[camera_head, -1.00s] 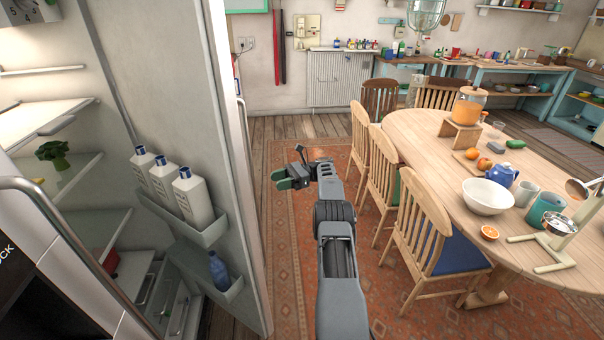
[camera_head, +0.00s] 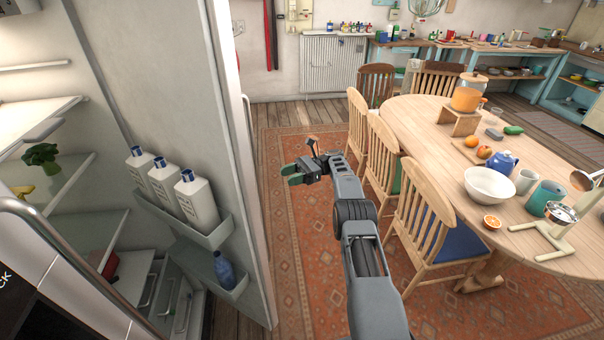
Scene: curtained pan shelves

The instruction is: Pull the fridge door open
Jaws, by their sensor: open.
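The fridge door (camera_head: 185,110) stands open on the left, its inner face toward me. White bottles (camera_head: 195,200) and a blue bottle (camera_head: 224,268) stand in its door bins. The fridge interior (camera_head: 50,165) shows shelves with a broccoli. The door's handle (camera_head: 249,135) runs along its right edge, seen edge-on. My gripper (camera_head: 292,174) is open and empty, to the right of the door's edge and apart from it, above the rug. Its fingers point left toward the door.
A wooden table (camera_head: 440,150) with bowl, jug, mugs and fruit fills the right side. Wooden chairs (camera_head: 425,225) stand along its near side, just right of my arm. The rug (camera_head: 310,270) between door and chairs is clear. A radiator (camera_head: 332,65) is at the back wall.

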